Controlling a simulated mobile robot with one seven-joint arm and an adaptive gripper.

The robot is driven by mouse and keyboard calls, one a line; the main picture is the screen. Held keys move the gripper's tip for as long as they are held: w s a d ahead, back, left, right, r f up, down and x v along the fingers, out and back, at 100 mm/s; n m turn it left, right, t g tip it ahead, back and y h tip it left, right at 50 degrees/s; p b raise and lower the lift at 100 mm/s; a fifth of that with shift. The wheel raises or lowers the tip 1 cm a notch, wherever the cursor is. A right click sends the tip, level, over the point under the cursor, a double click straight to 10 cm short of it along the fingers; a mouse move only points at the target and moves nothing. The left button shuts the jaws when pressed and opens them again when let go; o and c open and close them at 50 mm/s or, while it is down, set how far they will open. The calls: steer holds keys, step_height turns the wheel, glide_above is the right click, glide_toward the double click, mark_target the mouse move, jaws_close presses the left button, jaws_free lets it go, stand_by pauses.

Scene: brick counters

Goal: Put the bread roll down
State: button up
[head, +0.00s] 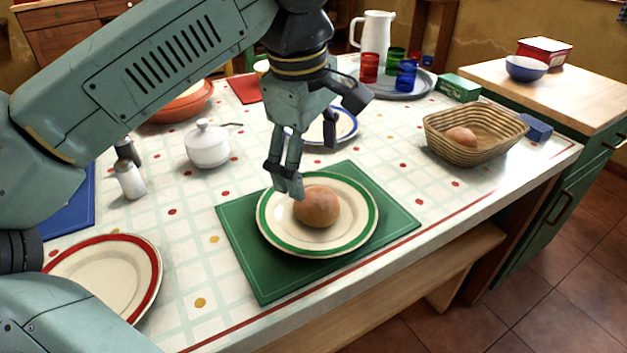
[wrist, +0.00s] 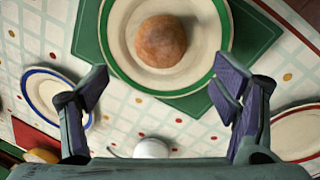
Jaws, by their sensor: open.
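A round brown bread roll (head: 317,207) rests on a cream plate with a green rim (head: 279,236). The plate lies on a green placemat (head: 262,278) near the counter's front edge. My gripper (head: 318,140) is above the back of the plate, open and empty, with its fingers apart. In the wrist view the roll (wrist: 161,41) sits on the plate ahead of the open fingers (wrist: 158,92), clear of both. In the head view one fingertip overlaps the plate's back left part, close to the roll; I cannot tell the exact gap.
A wicker basket (head: 440,143) holding another roll (head: 461,137) stands at the right. A white lidded sugar bowl (head: 207,150) and a shaker (head: 130,181) stand at the left. A red-rimmed plate (head: 110,272) lies front left; a blue-rimmed plate (head: 343,124) lies behind my gripper.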

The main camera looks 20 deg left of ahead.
mark_target(309, 202)
steer(key=r, duration=0.3)
steer(key=shift+s+r, duration=0.3)
